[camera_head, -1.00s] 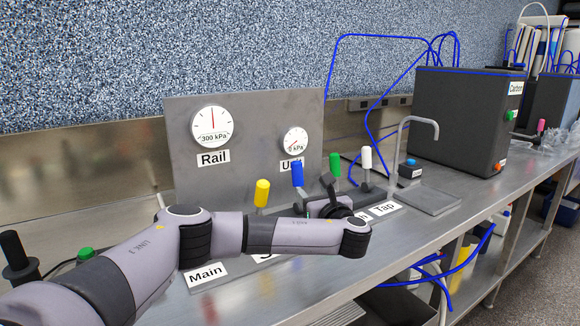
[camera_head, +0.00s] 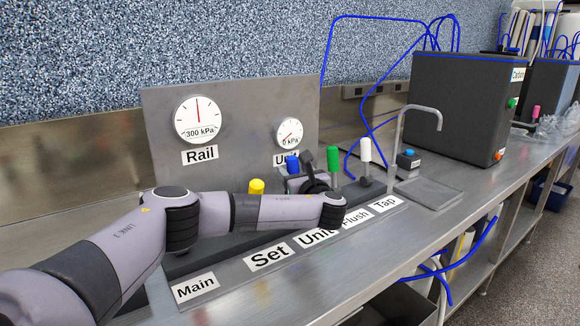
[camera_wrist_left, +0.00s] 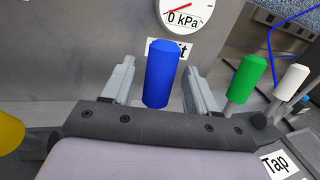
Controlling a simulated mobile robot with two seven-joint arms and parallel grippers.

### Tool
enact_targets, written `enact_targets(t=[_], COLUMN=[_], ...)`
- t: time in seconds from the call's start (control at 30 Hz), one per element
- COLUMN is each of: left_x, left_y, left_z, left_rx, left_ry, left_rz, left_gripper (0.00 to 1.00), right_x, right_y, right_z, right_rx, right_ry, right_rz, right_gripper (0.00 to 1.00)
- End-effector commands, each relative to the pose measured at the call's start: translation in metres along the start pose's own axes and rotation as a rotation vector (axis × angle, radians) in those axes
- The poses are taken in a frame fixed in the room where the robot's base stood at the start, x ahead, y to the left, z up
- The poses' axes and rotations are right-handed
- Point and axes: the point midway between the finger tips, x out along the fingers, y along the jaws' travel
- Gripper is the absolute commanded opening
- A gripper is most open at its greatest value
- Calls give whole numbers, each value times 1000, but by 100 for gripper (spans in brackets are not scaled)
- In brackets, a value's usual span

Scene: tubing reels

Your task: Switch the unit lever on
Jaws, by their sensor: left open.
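The blue lever (camera_head: 292,165) stands upright behind the label "Unit" (camera_head: 314,237), under the small gauge (camera_head: 289,132), which reads 0 kPa. My left gripper (camera_head: 302,172) is open at the blue lever, partly hiding it in the head view. In the left wrist view the blue lever's cap (camera_wrist_left: 160,72) is between the two open fingers, with visible gaps on both sides. The lever's lower part is hidden there by the gripper body. My right gripper is not in view.
The yellow lever (camera_head: 256,186) is left of the blue one, partly behind my arm. The green lever (camera_head: 333,160) and white lever (camera_head: 366,152) stand close on the right. A grey panel (camera_head: 240,125) is behind. A bent metal tap (camera_head: 437,118) stands farther right.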

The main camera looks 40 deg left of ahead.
Motion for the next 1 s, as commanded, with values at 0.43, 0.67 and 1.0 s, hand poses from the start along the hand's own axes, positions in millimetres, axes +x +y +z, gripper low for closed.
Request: enact_targets(t=[0.43, 0.67, 1.0], left_x=[35, 36, 36], left_y=[0, 0, 0], left_z=[0, 0, 0], left_rx=[-1, -1, 0], left_ry=[0, 0, 0], left_rz=[0, 0, 0], left_gripper=[58, 58, 0], right_x=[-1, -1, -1], right_y=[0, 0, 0], right_z=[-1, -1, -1], right_rx=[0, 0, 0], right_ry=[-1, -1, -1], right_rz=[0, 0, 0], right_gripper=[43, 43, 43])
